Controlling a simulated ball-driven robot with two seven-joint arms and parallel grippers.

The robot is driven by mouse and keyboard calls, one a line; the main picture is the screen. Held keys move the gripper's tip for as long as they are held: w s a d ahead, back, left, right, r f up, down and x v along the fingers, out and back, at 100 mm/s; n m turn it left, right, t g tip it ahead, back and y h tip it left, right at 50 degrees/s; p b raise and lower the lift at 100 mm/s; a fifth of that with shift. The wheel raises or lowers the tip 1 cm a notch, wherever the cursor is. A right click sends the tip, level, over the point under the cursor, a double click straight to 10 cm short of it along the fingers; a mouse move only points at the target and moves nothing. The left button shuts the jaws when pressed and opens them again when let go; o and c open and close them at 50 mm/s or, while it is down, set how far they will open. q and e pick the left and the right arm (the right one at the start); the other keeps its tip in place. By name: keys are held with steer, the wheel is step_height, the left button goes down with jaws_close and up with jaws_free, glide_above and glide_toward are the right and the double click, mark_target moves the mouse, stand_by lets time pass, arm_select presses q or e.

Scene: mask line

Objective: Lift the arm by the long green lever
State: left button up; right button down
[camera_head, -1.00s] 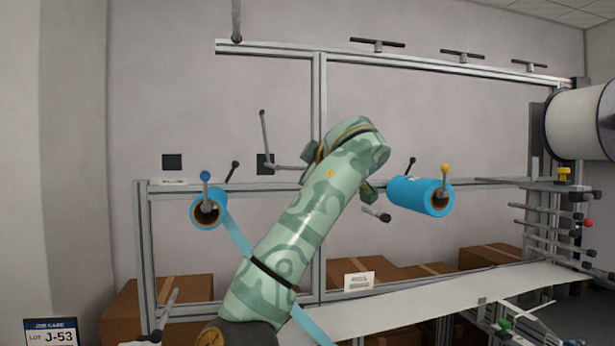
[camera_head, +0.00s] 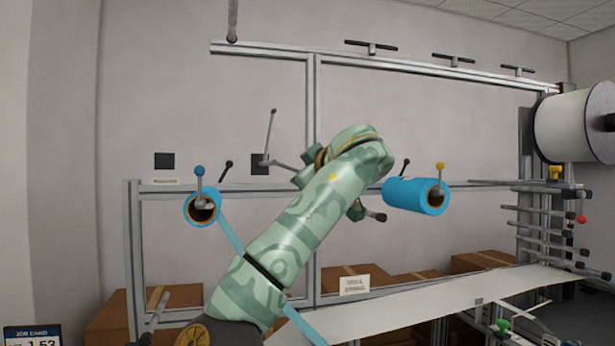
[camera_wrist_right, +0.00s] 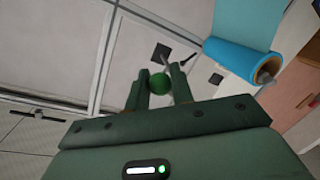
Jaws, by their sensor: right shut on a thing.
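In the right wrist view my right gripper (camera_wrist_right: 160,92) has its two dark green fingers on either side of a round green knob (camera_wrist_right: 160,83), shut on it. In the head view my green patterned arm (camera_head: 290,225) slants up across the middle and hides much of its own gripper and the knob. A grey bent lever (camera_head: 268,138) at the rail has one thin rod pointing up. Its other leg runs right and slightly down to the green wrist parts, where its end is hidden. My left gripper is in neither view.
Blue film rolls sit on the rail at left (camera_head: 203,208) and right (camera_head: 410,196) of my arm, with blue- and yellow-knobbed levers. A pale film strip passes behind my arm. Cardboard boxes (camera_head: 483,262) stand below.

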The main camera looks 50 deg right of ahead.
steer(key=shift+f, duration=0.1)
steer(key=c, duration=1.3)
jaws_free()
steer(key=shift+w, duration=0.2)
steer(key=shift+o, duration=0.2)
steer(key=p+v, duration=0.2)
steer(key=v, duration=1.4)
steer(key=shift+s, duration=0.2)
